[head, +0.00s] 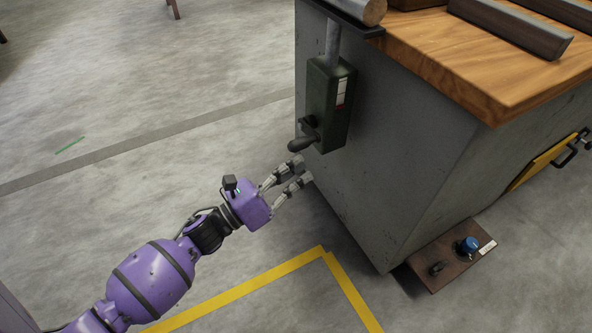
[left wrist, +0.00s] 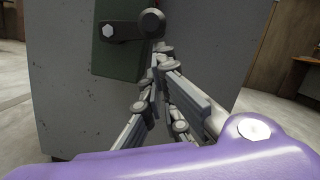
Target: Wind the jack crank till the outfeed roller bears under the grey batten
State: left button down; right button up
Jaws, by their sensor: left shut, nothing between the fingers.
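The jack is a dark green box (head: 328,105) on the end face of a grey cabinet, with a steel post (head: 332,42) rising from it. Its crank (head: 304,142) has a dark grip pointing down and left. The crank also shows in the left wrist view (left wrist: 130,28), just beyond the fingertips. A round roller (head: 365,10) lies on a black bracket at the post's top, cut by the frame edge. A dark grey bar, perhaps the batten (head: 512,28), lies on the wooden top; its contact with the roller cannot be seen. My left gripper (head: 303,172) is shut and empty, just below the crank grip.
The grey cabinet (head: 400,150) with its wooden top (head: 470,65) fills the right side. A brown pedal plate with a blue knob (head: 468,244) juts out low at right. Yellow floor tape (head: 290,265) runs below my arm.

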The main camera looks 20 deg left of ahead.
pick_arm(q)
jog(key=shift+s+d+r+n+p, duration=0.15)
jog(key=shift+r+n+p, duration=0.15)
jog(key=shift+n+p, duration=0.3)
jog(key=shift+r, duration=0.1)
jog(key=shift+p, duration=0.35)
